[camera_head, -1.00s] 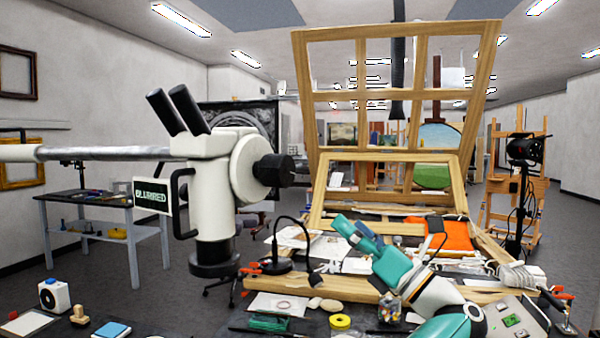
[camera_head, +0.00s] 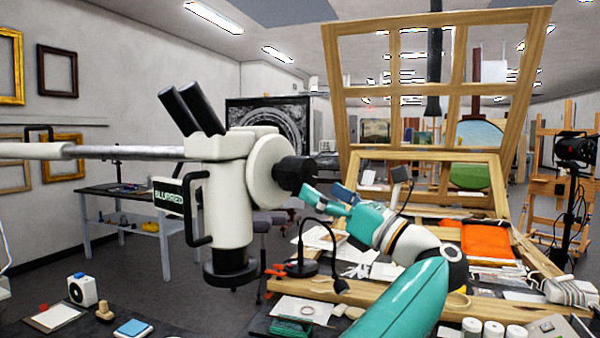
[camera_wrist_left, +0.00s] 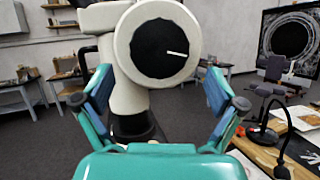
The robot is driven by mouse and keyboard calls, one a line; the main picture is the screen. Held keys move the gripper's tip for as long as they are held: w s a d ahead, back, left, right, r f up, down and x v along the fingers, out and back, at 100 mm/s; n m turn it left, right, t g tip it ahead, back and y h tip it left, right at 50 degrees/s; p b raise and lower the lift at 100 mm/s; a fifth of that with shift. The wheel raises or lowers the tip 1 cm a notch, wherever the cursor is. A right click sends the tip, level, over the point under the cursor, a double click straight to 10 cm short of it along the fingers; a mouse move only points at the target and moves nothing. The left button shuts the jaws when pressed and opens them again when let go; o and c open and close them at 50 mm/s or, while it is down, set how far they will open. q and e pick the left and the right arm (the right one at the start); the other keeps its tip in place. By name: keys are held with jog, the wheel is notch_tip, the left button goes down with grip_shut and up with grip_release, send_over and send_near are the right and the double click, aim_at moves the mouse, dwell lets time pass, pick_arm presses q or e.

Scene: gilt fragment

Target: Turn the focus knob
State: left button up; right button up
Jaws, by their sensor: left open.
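The white microscope (camera_head: 228,215) stands on its long horizontal arm at the left of the head view. Its black focus knob (camera_head: 293,174) is on the right side of the head. In the left wrist view the knob (camera_wrist_left: 165,48) is a round black disc with a white mark pointing right and slightly down. A small screen (camera_head: 168,196) on the microscope reads "BLURRED". My left gripper (camera_head: 325,193) is open and empty, close to the knob and pointing at it. In the left wrist view its spread fingers (camera_wrist_left: 158,95) lie either side of and below the knob. My right gripper is not in view.
A black gooseneck lamp (camera_head: 302,268) stands on the bench below the gripper. A wooden frame (camera_head: 345,130) rises behind. An orange cloth (camera_head: 487,241) and white jars (camera_head: 493,329) lie to the right. A white timer-like box (camera_head: 83,289) stands at lower left.

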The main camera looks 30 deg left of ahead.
aim_at(307, 181)
pick_arm(q)
jog(key=p+x, duration=0.1)
jog(key=x, duration=0.5)
jog(key=shift+c, duration=0.2)
jog(key=c, duration=1.1)
jog(key=shift+f+m+t+b, duration=0.1)
jog(key=shift+m+t+b, duration=0.4)
jog(key=shift+m, duration=0.6)
jog(key=shift+s+m+t+h, duration=0.1)
jog(key=shift+m+t+h, duration=0.2)
jog(key=shift+m+t, duration=0.5)
jog(key=shift+m+t+h+b, duration=0.5)
jog(key=shift+m+t, duration=0.2)
jog(key=shift+m, duration=1.6)
